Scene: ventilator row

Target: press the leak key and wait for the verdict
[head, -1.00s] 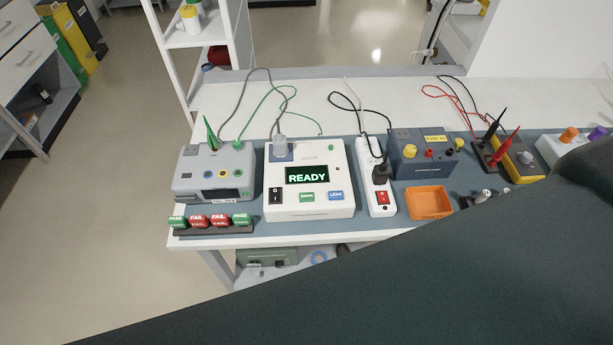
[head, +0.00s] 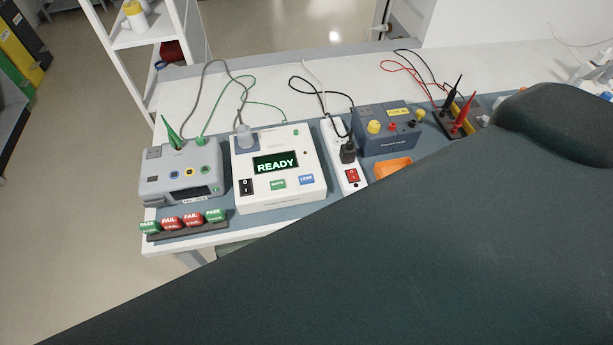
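The white tester (head: 285,140) stands on the blue-grey mat on the bench, left of the picture's middle. Its screen (head: 276,164) reads READY in green-white letters. The blue leak key (head: 307,180) is at the front right of its face, beside a green key (head: 278,184). A black rocker switch (head: 246,187) is at the front left. A clear grey plug (head: 243,137) sits in the tester's back left corner. Nothing touches the leak key. Neither gripper is in view; a large dark arm part of mine covers the lower right.
A grey ventilator-like box (head: 182,172) stands left of the tester, with PASS and FAIL tags (head: 182,222) before it. A white power strip (head: 342,160) and a blue-grey box (head: 385,128) stand right. The orange tray (head: 391,167) is partly hidden by my arm.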

